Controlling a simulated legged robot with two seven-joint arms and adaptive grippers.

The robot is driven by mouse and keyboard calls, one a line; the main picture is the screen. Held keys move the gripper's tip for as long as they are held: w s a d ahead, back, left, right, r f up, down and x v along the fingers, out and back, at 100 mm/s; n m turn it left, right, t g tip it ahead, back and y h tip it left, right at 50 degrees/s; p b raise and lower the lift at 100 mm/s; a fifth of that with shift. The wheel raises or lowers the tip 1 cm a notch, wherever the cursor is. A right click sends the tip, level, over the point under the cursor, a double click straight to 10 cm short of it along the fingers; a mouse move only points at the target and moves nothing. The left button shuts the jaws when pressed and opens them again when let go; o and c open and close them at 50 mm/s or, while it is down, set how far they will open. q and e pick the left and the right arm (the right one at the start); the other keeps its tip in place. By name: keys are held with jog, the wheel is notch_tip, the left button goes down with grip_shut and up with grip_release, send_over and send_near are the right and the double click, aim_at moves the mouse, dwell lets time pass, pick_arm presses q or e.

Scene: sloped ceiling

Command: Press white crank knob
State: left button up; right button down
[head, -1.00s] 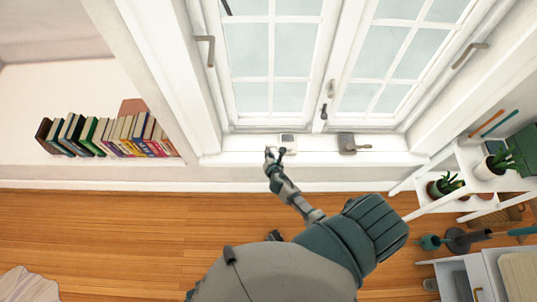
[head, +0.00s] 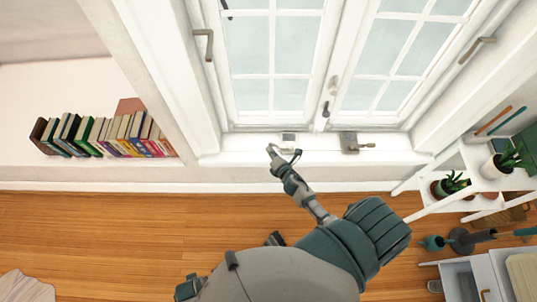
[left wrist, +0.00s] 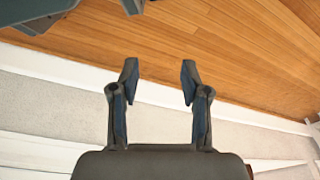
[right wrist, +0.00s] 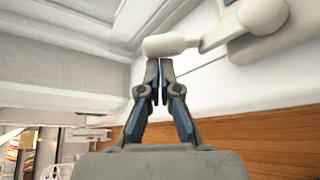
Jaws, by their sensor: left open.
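The white crank on the sill has a small boxy base (head: 288,139) under the left window pane in the head view. In the right wrist view its rounded white knob (right wrist: 165,45) sits on an arm leading to the base (right wrist: 255,16) at upper right. My right gripper (right wrist: 160,64) has its fingers together, tips right at the knob's lower edge; nothing is between them. I cannot tell whether they touch it. In the head view my right gripper (head: 284,154) is just in front of the crank. My left gripper (left wrist: 157,75) is open and empty over the floor and wall base.
A grey crank (head: 352,143) stands on the sill to the right. A row of books (head: 105,135) is on the left ledge. A white shelf with potted plants (head: 450,185) is at right.

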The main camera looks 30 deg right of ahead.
jog(key=m+b, duration=0.1)
jog(key=d+m+t+b, duration=0.1)
jog(key=b, duration=0.1)
jog(key=shift+s+r+y, duration=0.15)
jog(key=shift+s+y, duration=0.05)
jog(key=shift+y, duration=0.2)
jog(key=shift+s+d+r+m+t+y+b, duration=0.1)
jog(key=shift+m+t+y+b, duration=0.05)
jog(key=shift+m+t+b, duration=0.35)
jog(key=shift+s+d+r+m+t+y+b, duration=0.15)
jog(key=shift+m+t+b, duration=0.15)
jog(key=shift+m+b, duration=0.3)
jog(key=shift+b, duration=0.3)
jog(key=shift+m, duration=0.3)
jog(key=shift+r, duration=0.15)
pick_arm(q)
notch_tip(320, 180, up, 16)
jog(key=w+t, duration=0.1)
jog(key=w, duration=0.1)
jog(key=shift+w+d+f+t, duration=0.25)
jog(key=shift+w+t, duration=0.15)
pick_arm(e)
jog(key=s, duration=1.2)
jog(key=shift+a+r, duration=0.15)
jog(key=shift+r, duration=0.1)
